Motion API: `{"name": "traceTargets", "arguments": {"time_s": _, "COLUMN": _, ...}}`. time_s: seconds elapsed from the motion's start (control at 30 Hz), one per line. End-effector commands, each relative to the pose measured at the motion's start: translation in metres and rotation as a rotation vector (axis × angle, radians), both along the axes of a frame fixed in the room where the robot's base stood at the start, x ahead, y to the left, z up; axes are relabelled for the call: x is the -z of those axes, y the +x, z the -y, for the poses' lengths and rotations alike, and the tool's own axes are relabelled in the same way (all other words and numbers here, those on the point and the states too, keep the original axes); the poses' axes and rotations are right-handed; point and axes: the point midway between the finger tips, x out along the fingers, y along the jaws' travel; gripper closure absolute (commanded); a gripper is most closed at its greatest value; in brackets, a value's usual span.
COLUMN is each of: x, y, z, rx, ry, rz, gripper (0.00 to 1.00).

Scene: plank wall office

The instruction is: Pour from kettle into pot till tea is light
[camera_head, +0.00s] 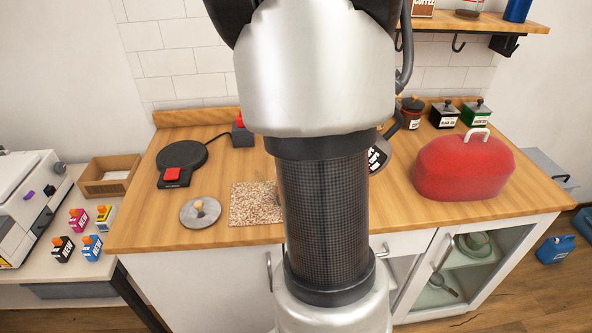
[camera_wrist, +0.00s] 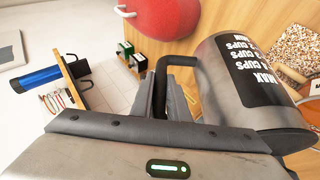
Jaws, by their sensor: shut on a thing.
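The kettle (camera_wrist: 245,85) is a grey cylinder with a black label of white cup marks. My gripper (camera_wrist: 168,92) is shut on its dark handle (camera_wrist: 180,62) in the wrist view. In the head view only a slice of the kettle (camera_head: 377,157) shows past my arm, with its label slanted. No pot can be made out for certain; my arm covers the middle of the counter. A round grey lid with a wooden knob (camera_head: 199,208) lies on the counter. The kettle's spout, any stream and the tea's colour are not visible.
A speckled mat (camera_head: 252,207) lies at the front, partly behind my arm. A black round plate with a red switch (camera_head: 182,157) is at the left. A red rounded box (camera_head: 462,172) stands at the right, near labelled tins (camera_head: 444,117). A shelf (camera_head: 480,24) hangs above.

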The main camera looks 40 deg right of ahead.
Motion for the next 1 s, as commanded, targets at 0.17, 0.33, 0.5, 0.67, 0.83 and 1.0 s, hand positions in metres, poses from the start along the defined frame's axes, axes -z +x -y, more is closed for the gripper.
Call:
{"name": "traceTargets", "arguments": {"time_s": 0.17, "x": -0.0022, "y": 0.0008, "z": 0.0002, "rx": 0.001, "ry": -0.011, "rz": 0.0, "gripper": 1.0}}
{"name": "traceTargets", "arguments": {"time_s": 0.33, "x": -0.0018, "y": 0.0014, "z": -0.0004, "rx": 0.001, "ry": -0.019, "rz": -0.006, "gripper": 1.0}}
{"name": "traceTargets", "arguments": {"time_s": 0.5, "x": -0.0018, "y": 0.0018, "z": -0.0012, "rx": 0.001, "ry": -0.026, "rz": -0.01, "gripper": 1.0}}
{"name": "traceTargets", "arguments": {"time_s": 0.67, "x": -0.0017, "y": 0.0024, "z": -0.002, "rx": 0.0, "ry": -0.033, "rz": -0.015, "gripper": 1.0}}
{"name": "traceTargets", "arguments": {"time_s": 0.83, "x": -0.0017, "y": 0.0027, "z": -0.0027, "rx": 0.001, "ry": -0.04, "rz": -0.018, "gripper": 1.0}}
{"name": "traceTargets", "arguments": {"time_s": 1.0, "x": -0.0015, "y": 0.0033, "z": -0.0034, "rx": 0.001, "ry": -0.048, "rz": -0.021, "gripper": 1.0}}
